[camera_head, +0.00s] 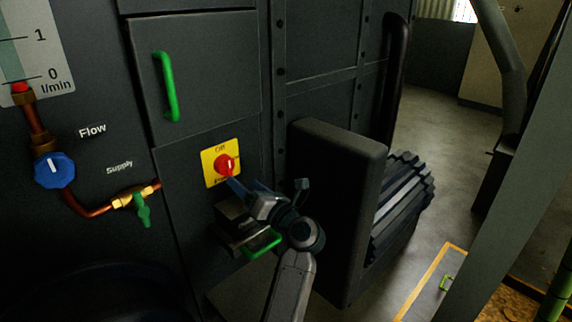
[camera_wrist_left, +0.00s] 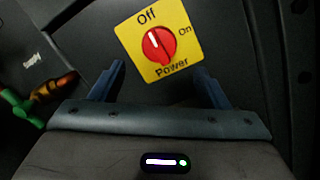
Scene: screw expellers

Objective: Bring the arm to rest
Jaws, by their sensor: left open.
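My left gripper (camera_head: 267,186) is open and empty in front of the dark machine panel. Its two blue fingers also show spread apart in the left wrist view (camera_wrist_left: 160,82). A yellow power plate (camera_wrist_left: 174,67) with a red rotary knob (camera_wrist_left: 159,45) lies just beyond the fingertips, with nothing between the fingers. The knob's white mark points up toward the "Off" label. In the head view the red knob (camera_head: 228,165) sits just above the nearer finger; I cannot tell whether they touch. My right gripper is not in view.
A green door handle (camera_head: 166,87) is above left, and another green handle (camera_head: 262,244) is below the gripper. A blue flow knob (camera_head: 54,170) and green supply valve (camera_head: 141,208) are at left. A dark box (camera_head: 340,190) stands close on the right. Open floor lies beyond.

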